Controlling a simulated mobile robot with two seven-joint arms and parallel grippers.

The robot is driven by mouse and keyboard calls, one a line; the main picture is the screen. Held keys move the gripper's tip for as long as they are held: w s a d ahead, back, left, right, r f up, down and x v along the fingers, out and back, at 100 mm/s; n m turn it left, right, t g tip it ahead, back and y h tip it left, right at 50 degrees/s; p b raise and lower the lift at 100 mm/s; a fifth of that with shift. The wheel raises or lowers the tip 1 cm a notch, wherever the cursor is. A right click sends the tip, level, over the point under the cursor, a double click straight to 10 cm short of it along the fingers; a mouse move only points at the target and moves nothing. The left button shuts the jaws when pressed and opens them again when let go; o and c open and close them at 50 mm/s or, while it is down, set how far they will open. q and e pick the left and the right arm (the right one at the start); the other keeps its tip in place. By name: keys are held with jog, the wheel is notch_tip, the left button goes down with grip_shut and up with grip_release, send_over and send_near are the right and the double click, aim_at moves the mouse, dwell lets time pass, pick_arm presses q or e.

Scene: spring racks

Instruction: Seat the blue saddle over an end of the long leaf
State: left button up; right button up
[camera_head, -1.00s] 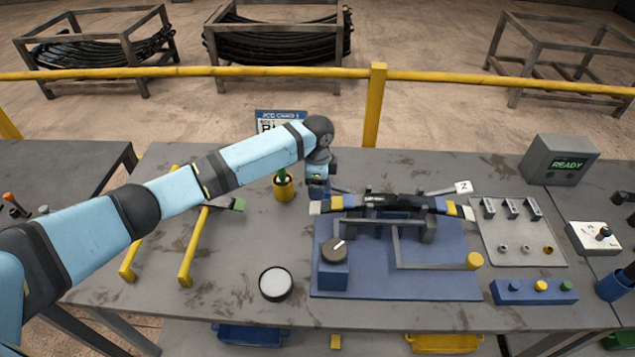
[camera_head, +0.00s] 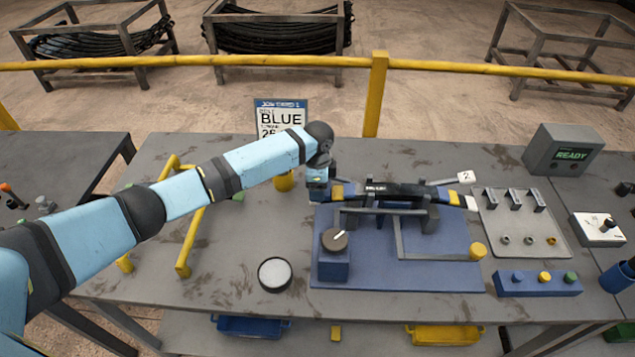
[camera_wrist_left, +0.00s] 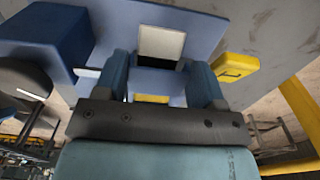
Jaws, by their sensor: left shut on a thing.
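The long leaf (camera_head: 400,190) is a dark bar with yellow bands and a pale right tip, lying across a raised stand on the blue fixture plate (camera_head: 440,270). My left gripper (camera_head: 318,192) is at the leaf's left end and covers that tip. In the left wrist view, my left gripper (camera_wrist_left: 160,82) is shut on a blue piece (camera_wrist_left: 175,88), which I take as the blue saddle. A pale square (camera_wrist_left: 162,42) and a yellow band (camera_wrist_left: 150,98) line up with it. Whether the saddle straddles the leaf cannot be told. My right gripper is out of view.
A dial box (camera_head: 334,255) stands on the plate's left. A round white-topped pot (camera_head: 275,274) and yellow rails (camera_head: 190,240) are to the left. A grey tray (camera_head: 525,235), a button box (camera_head: 538,284) and a READY display (camera_head: 570,155) are at right. A BLUE card (camera_head: 282,118) stands behind.

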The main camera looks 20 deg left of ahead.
pick_arm(q)
jog(key=shift+p, duration=0.95)
dwell(1.6)
jog(key=shift+f+b, duration=0.35)
jog(key=shift+f, duration=0.55)
dwell(0.5)
jog(key=o, duration=1)
jog(key=shift+o, duration=0.8)
jog(key=shift+r, duration=0.1)
jog(key=shift+r, duration=0.1)
